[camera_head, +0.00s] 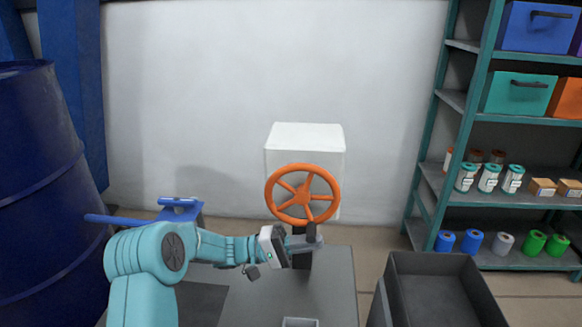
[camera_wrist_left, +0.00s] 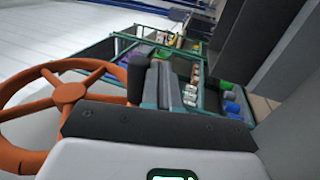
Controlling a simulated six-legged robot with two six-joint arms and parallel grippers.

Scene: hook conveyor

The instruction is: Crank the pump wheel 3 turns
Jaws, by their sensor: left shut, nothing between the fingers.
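The orange pump wheel (camera_head: 303,195) stands upright in front of a white box (camera_head: 306,138), with spokes and a central hub. The wheel also fills the left side of the left wrist view (camera_wrist_left: 66,93). A dark crank handle (camera_wrist_left: 136,78) sticks out near its rim in that view. My left gripper (camera_head: 314,242) is at the bottom of the wheel, in front of its lower rim. Its fingers (camera_wrist_left: 162,84) are shut with nothing between them, close beside the handle. I cannot tell whether they touch it. My right gripper is in neither view.
A grey table (camera_head: 335,290) lies under my left arm. A dark open bin (camera_head: 436,262) stands to its right. A teal shelf (camera_head: 476,90) with boxes, jars and coloured rolls is at the right. A blue barrel (camera_head: 45,190) stands at the left.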

